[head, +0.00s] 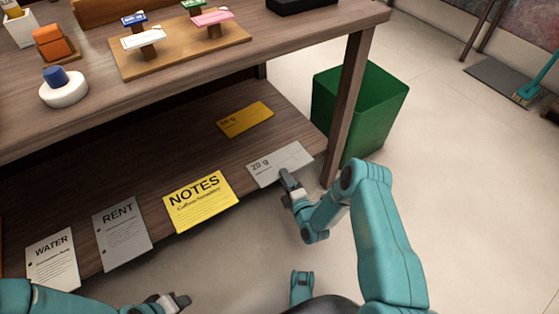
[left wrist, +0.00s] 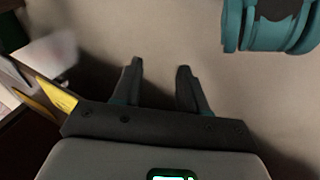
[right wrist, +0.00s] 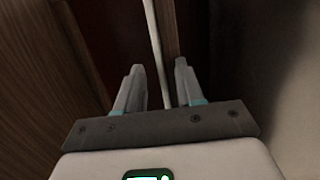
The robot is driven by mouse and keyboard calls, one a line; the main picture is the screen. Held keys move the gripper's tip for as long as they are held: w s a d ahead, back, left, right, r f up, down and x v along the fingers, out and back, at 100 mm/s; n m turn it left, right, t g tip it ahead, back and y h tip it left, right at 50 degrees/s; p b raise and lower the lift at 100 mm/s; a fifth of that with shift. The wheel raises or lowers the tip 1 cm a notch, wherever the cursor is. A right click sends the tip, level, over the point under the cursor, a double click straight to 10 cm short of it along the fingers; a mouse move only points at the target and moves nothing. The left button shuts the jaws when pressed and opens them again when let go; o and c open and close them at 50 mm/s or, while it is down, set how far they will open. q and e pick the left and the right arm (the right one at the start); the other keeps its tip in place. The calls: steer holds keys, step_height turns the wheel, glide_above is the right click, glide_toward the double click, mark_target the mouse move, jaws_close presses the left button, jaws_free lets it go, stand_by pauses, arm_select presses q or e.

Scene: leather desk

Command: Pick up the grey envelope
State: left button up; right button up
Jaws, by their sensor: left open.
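The grey envelope (head: 280,164), marked "20 g", lies on the lower shelf with its front part at the shelf's front edge. My right gripper (head: 288,180) is at its front edge in the head view. In the right wrist view the fingers (right wrist: 160,85) are apart, and a thin pale strip (right wrist: 155,45), which looks like the envelope edge-on, runs between them. Whether either finger touches it I cannot tell. My left gripper (head: 178,300) is low at the front in the head view; its fingers (left wrist: 160,85) are open and empty in the left wrist view.
A yellow envelope (head: 245,119) lies farther back on the shelf (head: 150,150). A yellow NOTES sheet (head: 200,203), a RENT sheet (head: 122,235) and a WATER sheet (head: 52,262) line its front edge. A table leg (head: 349,100) and green bin (head: 375,110) stand close to the right.

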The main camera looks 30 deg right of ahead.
jaws_close()
